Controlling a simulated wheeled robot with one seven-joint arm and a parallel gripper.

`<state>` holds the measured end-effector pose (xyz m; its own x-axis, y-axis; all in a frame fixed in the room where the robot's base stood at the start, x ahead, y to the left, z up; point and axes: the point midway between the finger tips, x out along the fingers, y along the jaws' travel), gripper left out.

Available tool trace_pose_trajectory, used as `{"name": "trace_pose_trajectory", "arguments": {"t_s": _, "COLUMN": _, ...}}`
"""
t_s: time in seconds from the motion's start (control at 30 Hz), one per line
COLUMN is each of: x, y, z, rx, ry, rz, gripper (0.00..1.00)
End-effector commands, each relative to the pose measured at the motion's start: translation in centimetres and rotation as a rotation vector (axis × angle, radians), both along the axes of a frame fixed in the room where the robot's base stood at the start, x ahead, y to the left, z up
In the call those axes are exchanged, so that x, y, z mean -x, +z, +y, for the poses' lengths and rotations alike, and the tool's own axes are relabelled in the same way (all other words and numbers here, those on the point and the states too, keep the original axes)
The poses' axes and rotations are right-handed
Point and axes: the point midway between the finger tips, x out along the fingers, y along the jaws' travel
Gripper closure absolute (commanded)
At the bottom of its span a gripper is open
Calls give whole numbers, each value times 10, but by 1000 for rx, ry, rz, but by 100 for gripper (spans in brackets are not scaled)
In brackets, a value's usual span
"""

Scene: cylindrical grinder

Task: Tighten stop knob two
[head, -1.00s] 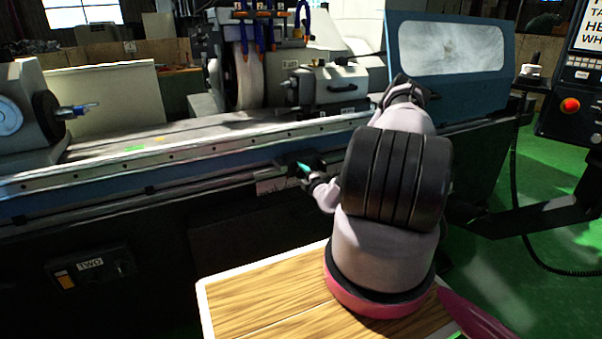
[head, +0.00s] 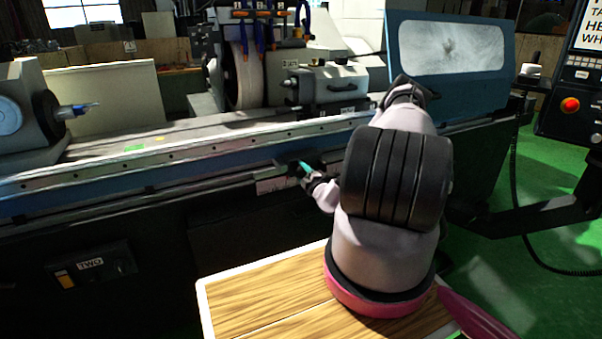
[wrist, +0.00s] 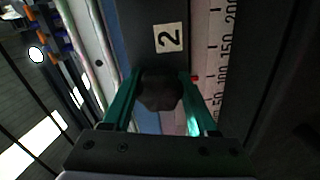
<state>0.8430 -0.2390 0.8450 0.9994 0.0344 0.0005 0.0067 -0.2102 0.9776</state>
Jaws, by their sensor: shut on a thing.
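Stop knob two (wrist: 160,92) is a dark, faceted knob in the middle of the wrist view. It sits beside a plate with the label "2" (wrist: 168,38). My gripper (wrist: 161,78) has its green fingers on either side of the knob and is shut on it. In the head view my gripper (head: 303,167) is at the front rail of the grinder, right of the middle of the bed. The knob is too small and dark there to make out, and my arm covers the rail to the right.
A scale (wrist: 222,75) with printed numbers runs beside the knob. The grinder's table (head: 190,148) extends left above the rail. A wooden top (head: 260,305) lies below my arm. A control pendant (head: 570,105) stands at the right.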

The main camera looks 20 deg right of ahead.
Motion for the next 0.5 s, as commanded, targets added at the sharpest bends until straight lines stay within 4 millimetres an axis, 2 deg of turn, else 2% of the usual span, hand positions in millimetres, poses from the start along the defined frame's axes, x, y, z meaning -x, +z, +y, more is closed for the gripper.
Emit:
{"name": "trace_pose_trajectory", "arguments": {"t_s": 0.03, "x": 1, "y": -2, "z": 1, "rx": -3, "ry": 1, "rz": 4, "gripper": 30}}
{"name": "trace_pose_trajectory", "arguments": {"t_s": 0.07, "x": 1, "y": -2, "z": 1, "rx": -3, "ry": 1, "rz": 4, "gripper": 18}}
{"name": "trace_pose_trajectory", "arguments": {"t_s": 0.1, "x": 1, "y": -1, "z": 1, "rx": -2, "ry": 1, "rz": 3, "gripper": 11}}
{"name": "trace_pose_trajectory", "arguments": {"t_s": 0.37, "x": 1, "y": -1, "z": 0, "rx": -1, "ry": 0, "rz": 2, "gripper": 11}}
{"name": "trace_pose_trajectory", "arguments": {"t_s": 0.5, "x": 8, "y": -1, "z": 0, "rx": -1, "ry": 1, "rz": 3, "gripper": 11}}
